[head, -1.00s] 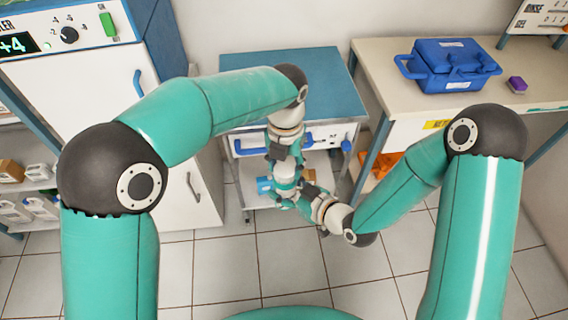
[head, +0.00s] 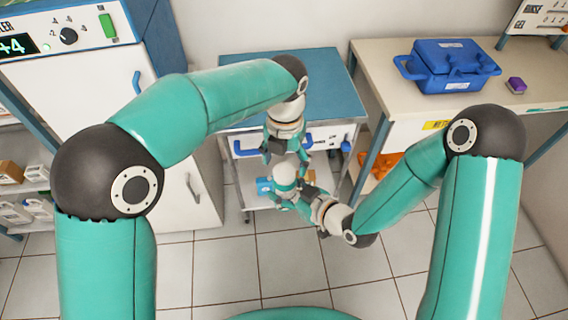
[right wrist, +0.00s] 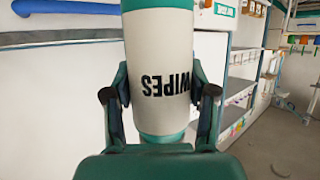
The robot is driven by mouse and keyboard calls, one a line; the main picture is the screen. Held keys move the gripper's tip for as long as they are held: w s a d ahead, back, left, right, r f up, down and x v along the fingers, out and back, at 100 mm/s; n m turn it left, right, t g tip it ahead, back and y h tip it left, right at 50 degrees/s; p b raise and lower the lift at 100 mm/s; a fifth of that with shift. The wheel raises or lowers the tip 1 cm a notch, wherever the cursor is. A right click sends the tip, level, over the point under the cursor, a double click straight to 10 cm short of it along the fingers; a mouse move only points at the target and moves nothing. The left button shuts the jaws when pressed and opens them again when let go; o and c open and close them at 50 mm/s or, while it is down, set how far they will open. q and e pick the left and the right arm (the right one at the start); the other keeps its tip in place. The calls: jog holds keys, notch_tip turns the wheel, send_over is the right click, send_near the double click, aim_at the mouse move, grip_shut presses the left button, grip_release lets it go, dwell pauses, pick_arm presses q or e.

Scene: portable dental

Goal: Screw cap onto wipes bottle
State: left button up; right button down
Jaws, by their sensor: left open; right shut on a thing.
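The wipes bottle (head: 285,184) is a white cylinder with teal bands, standing roughly upright in the head view. In the right wrist view the bottle (right wrist: 160,50) fills the middle, and its WIPES lettering reads upside down. My right gripper (right wrist: 162,95) is shut on the bottle, with one dark finger on each side. My left gripper (head: 286,156) is open and empty just above the bottle's white rounded top. I cannot tell whether that white top is the cap.
A cart with a blue top (head: 335,85) stands just behind the grippers. At the right, a beige bench (head: 390,58) holds a blue case (head: 450,68) and a small purple block (head: 517,84). A white cabinet (head: 85,95) stands at left. The tiled floor in front is clear.

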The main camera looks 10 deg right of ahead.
pick_arm(q)
jog(key=shift+r, duration=1.45)
jog(key=shift+c, duration=0.4)
